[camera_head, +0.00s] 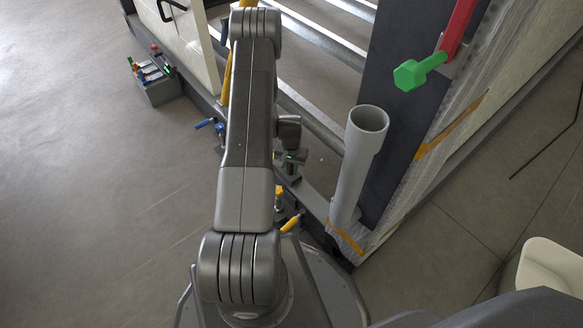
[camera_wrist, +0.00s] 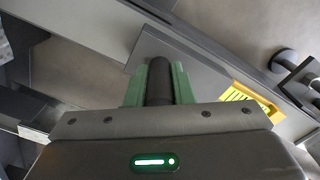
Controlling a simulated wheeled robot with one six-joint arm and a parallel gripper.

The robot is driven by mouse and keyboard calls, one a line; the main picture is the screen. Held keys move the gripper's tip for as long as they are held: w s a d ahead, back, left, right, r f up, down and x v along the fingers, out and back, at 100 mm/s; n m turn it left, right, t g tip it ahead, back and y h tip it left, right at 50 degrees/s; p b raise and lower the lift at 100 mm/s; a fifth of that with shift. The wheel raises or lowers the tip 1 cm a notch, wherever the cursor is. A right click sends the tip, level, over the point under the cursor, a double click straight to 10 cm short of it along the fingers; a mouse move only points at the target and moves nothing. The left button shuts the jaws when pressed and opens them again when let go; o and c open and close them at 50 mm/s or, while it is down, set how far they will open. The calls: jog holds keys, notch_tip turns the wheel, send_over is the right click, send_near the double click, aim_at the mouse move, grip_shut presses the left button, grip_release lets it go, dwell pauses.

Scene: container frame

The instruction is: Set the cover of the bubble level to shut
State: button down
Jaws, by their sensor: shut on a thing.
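In the wrist view, my gripper (camera_wrist: 160,82) has its two green fingers closed on a dark rounded piece (camera_wrist: 160,78). This piece stands out from a flat grey surface between the fingers. I cannot tell for sure whether it is the cover of the bubble level. A yellow slotted piece (camera_wrist: 252,98) shows to the right of the fingers. In the head view, my gripper (camera_head: 292,158) is low beside the frame's lower edge, partly hidden by my arm. The bubble level cannot be clearly made out there.
A grey upright tube (camera_head: 352,165) stands right of my arm. A red lever with a green end (camera_head: 410,74) is at the upper right. Blue (camera_head: 206,123) and yellow (camera_head: 291,223) handles sit along the frame. A grey box with coloured levers (camera_head: 155,86) is at the left.

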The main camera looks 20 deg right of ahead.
jog(key=w+a+b, duration=0.1)
jog(key=w, duration=0.3)
jog(key=w+a+b, duration=0.1)
jog(key=w, duration=0.3)
jog(key=w+a+b, duration=0.1)
jog(key=w+a, duration=0.1)
jog(key=w, duration=0.2)
jog(key=c, duration=1.3)
grip_release()
jog(key=shift+o, duration=0.2)
jog(key=shift+r, duration=0.1)
notch_tip(320, 180, up, 14)
jog(key=p, duration=0.4)
jog(key=shift+f+p, duration=0.2)
jog(key=shift+p, duration=0.2)
jog(key=shift+f, duration=0.1)
notch_tip(320, 180, down, 14)
jog(key=b, duration=0.5)
jog(key=shift+r, duration=0.2)
jog(key=shift+s+d+p, duration=0.2)
jog(key=shift+s+p, duration=0.1)
jog(key=shift+s, duration=0.35)
